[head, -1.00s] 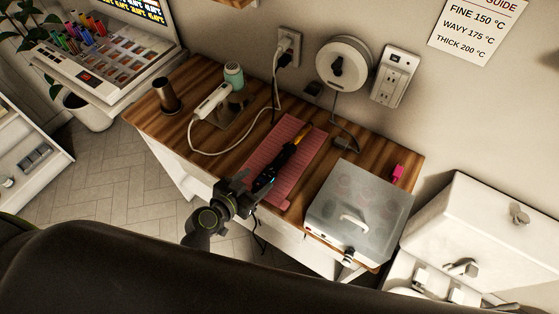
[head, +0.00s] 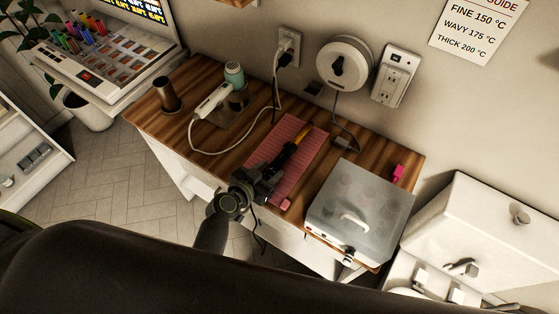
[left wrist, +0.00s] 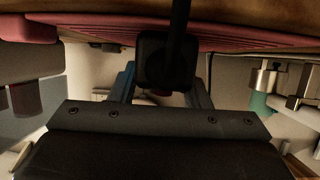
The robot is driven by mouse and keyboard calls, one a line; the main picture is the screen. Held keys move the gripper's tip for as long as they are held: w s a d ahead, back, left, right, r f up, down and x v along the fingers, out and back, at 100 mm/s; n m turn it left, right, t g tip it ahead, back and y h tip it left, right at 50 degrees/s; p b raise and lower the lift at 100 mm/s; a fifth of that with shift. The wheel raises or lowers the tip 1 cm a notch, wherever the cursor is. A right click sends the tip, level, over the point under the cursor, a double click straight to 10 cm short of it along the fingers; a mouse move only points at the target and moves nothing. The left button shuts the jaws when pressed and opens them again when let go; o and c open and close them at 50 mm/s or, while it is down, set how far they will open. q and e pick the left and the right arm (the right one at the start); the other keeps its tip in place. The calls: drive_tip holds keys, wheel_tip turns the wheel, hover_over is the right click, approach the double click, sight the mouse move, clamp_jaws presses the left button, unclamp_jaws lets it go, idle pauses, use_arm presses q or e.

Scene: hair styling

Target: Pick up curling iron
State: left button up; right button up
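The curling iron has a dark handle and an orange-gold barrel (head: 298,142), and it lies on a ribbed pink mat (head: 306,157) on the wooden table. My left gripper (head: 268,177) is low at the handle end, at the mat's near edge. In the left wrist view, a black block-like part of the iron (left wrist: 166,62) sits in front of and between my two spread fingers (left wrist: 161,88). The fingers look apart; contact with the handle cannot be made out. In the head view my gripper hides most of the handle. My right gripper is not in view.
A grey-lidded box (head: 360,212) stands right of the mat. A white power strip (head: 213,101), a teal bottle-like item (head: 234,75) and a brown cup (head: 166,95) stand to the left. A dark cord hangs over the table's front edge. A pink item (head: 398,173) lies behind the box.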

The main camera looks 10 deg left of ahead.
use_arm(q)
drive_tip(key=c, duration=0.7)
clamp_jaws()
drive_tip(key=shift+r, duration=0.15)
